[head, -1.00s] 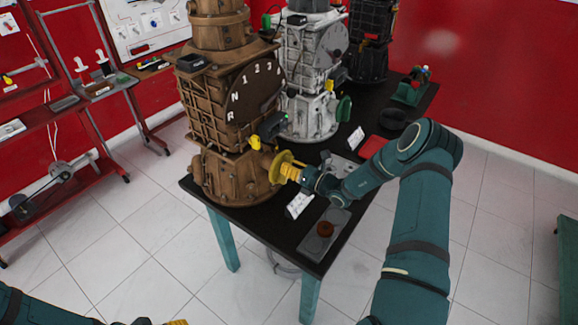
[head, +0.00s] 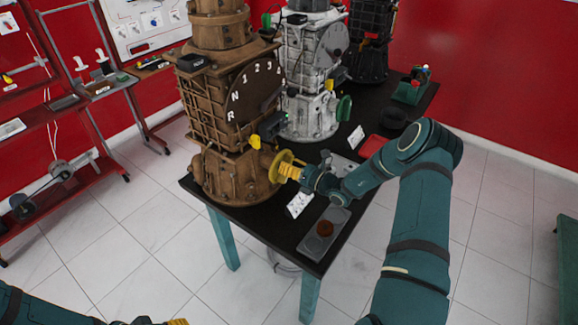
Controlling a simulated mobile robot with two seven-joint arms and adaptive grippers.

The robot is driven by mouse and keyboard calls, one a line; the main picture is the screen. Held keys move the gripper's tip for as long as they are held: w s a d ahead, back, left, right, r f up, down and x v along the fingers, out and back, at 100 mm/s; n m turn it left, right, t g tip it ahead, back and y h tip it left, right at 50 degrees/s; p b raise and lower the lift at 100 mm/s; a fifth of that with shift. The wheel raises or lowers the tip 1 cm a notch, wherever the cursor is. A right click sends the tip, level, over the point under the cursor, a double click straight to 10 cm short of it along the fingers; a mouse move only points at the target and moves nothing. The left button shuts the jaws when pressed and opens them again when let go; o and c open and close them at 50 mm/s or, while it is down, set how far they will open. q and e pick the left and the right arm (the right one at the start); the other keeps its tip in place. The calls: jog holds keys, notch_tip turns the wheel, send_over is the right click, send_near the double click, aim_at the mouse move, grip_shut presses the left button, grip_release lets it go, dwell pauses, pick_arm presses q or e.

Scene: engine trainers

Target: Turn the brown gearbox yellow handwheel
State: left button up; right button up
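The brown gearbox (head: 225,178) stands upright on the black table, with a numbered dial (head: 254,92) on its side. Its yellow handwheel (head: 279,160) sticks out low on the right side. My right gripper (head: 290,172) has yellow fingers and is at the handwheel's outer face, touching it or very close. The fingers look close together, but the wheel hides their tips, so I cannot tell whether they grip it. My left gripper (head: 168,322) shows only partly at the bottom edge, far from the gearbox, and its fingers are cut off.
A grey gearbox (head: 309,75) with a green handwheel and a black gearbox (head: 370,42) stand behind. White floor is free in front.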

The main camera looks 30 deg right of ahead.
jog(key=v, duration=1.2)
jog(key=s+a+f+n+g+h, duration=0.1)
jog(key=s+a+f+n+g, duration=0.3)
jog(key=a+n, duration=0.7)
jog(key=s+a+f+n+g+h, duration=0.1)
jog(key=s+a+f+n+g, duration=0.3)
jog(key=a+n, duration=0.6)
jog(key=s+a+f+n+g+h+b, duration=0.1)
jog(key=s+a+f+n+g, duration=0.3)
jog(key=a+n, duration=0.7)
jog(key=shift+s+a+n+g, duration=0.35)
jog(key=shift+s+n+g, duration=0.95)
jog(key=shift+s+n, duration=0.4)
